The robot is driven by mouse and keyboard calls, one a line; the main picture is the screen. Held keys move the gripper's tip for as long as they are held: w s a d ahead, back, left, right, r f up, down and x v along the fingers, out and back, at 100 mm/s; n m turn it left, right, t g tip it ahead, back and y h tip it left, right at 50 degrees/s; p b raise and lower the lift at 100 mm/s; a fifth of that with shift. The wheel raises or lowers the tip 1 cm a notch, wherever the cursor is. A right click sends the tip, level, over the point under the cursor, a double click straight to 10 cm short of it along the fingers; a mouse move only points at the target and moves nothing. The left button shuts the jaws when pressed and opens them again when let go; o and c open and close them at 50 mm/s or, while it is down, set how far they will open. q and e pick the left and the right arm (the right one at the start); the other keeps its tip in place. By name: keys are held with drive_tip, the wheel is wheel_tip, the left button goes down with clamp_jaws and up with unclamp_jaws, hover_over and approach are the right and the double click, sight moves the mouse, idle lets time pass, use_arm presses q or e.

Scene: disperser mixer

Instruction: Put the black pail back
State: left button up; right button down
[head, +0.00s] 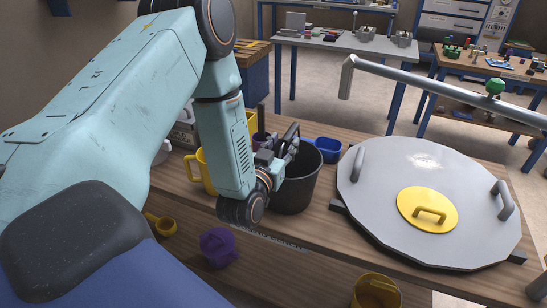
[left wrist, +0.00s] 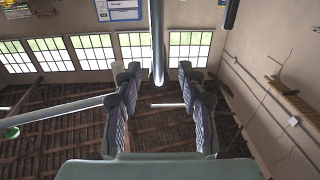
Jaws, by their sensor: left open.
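The black pail (head: 293,192) stands upright on the wooden bench, left of the large grey round lid. My left gripper (head: 287,146) is at the pail's left rim in the head view, its fingers overlapping the pail's opening. I cannot tell whether they touch it. The left wrist view shows the two fingers of this gripper (left wrist: 158,98) spread apart with no pail between them. The pail does not show there. My left forearm and wrist hide part of the pail's left side. My right gripper is not in view.
The grey lid (head: 375,215) with a yellow hatch (head: 425,208) fills the bench's right side. A yellow jug (head: 202,176) and blue scoop (head: 327,150) stand close to the pail. A purple vessel (head: 218,246) is lower down. A grey pipe (head: 420,85) with a green knob spans above the lid.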

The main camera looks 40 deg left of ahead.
use_arm(q)
drive_tip(key=v, duration=0.6)
drive_tip(key=shift+s+d+f, duration=0.1)
drive_tip(key=shift+s, duration=0.5)
drive_tip(key=s+d+f+m+g+h, duration=0.15)
drive_tip(key=s+d+f+g, duration=0.25)
drive_tip(key=f, duration=0.4)
drive_tip(key=s+d+f+g+h, duration=0.3)
drive_tip(key=s+f+g, duration=0.1)
drive_tip(key=f, duration=0.4)
drive_tip(key=s+d+f+g, duration=0.1)
drive_tip(key=s+f+g, duration=0.2)
drive_tip(key=s, duration=0.7)
drive_tip(key=s+d+f+g, duration=0.2)
drive_tip(key=s+f+g, duration=0.2)
drive_tip(key=s, duration=0.6)
drive_tip(key=shift+s+d+f+m+g, duration=0.25)
drive_tip(key=shift+m+g, duration=0.2)
drive_tip(key=shift+g, duration=0.65)
wheel_tip(320, 180, down, 9)
drive_tip(key=b, duration=0.9)
